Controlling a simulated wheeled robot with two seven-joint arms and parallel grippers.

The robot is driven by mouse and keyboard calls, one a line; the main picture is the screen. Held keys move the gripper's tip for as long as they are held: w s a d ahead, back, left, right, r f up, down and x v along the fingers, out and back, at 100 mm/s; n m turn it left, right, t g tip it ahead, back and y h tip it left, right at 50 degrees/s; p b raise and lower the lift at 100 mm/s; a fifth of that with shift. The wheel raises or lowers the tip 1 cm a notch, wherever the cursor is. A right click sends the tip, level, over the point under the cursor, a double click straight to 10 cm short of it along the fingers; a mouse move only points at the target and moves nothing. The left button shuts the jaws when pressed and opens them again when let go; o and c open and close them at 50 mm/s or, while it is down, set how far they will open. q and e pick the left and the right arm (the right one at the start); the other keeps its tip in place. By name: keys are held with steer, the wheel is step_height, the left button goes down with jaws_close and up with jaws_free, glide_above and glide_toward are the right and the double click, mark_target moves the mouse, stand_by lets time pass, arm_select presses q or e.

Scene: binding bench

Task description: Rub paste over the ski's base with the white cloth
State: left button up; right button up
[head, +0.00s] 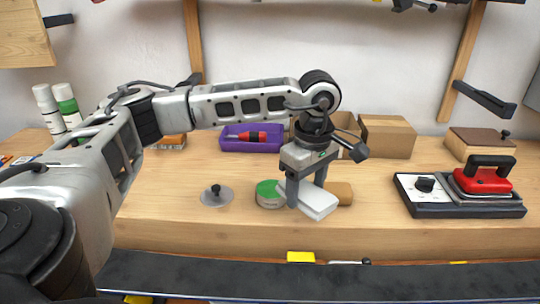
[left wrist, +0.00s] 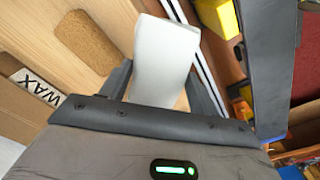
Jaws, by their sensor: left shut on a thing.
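My left gripper (head: 305,190) is shut on the white cloth (head: 319,206), a folded flat pad held above the bench near its front edge. In the left wrist view the cloth (left wrist: 167,55) sticks out between the fingers. The ski (head: 210,273), a long dark strip, runs along the front of the bench, nearer me than the cloth. Its dark length also shows in the left wrist view (left wrist: 268,65). My right gripper is out of view.
A cork block (head: 341,192) lies behind the cloth. A round lid with a black knob (head: 216,196) lies left of the tin. A red iron (head: 482,178) sits on its base at right. A purple tray (head: 236,143) and cardboard box (head: 388,137) stand behind.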

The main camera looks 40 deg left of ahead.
mark_target(271, 189)
arm_select(q)
steer(key=a+n, duration=0.1)
steer(key=n, duration=0.1)
steer(key=w+a+n, duration=0.1)
steer(key=a+n, duration=0.2)
steer(key=n, duration=0.2)
steer(key=shift+w+a+r+b, duration=0.15)
steer(key=shift+a+r+b, duration=0.15)
steer(key=shift+r+b, duration=0.05)
steer(key=a+n, duration=0.2)
steer(key=n, duration=0.1)
steer(key=a+n+b, duration=0.1)
steer(key=a+n, duration=0.1)
steer(key=n, duration=0.2)
steer(key=a+n+b, duration=0.1)
steer(key=a+n, duration=0.1)
steer(key=n, duration=0.2)
steer(key=shift+w+a, duration=0.25)
steer(key=shift+w, duration=0.1)
step_height(271, 189, down, 4)
steer(key=b, duration=0.3)
steer(key=shift+r, duration=0.25)
steer(key=shift+f+b, duration=0.45)
steer(key=shift+b, duration=0.05)
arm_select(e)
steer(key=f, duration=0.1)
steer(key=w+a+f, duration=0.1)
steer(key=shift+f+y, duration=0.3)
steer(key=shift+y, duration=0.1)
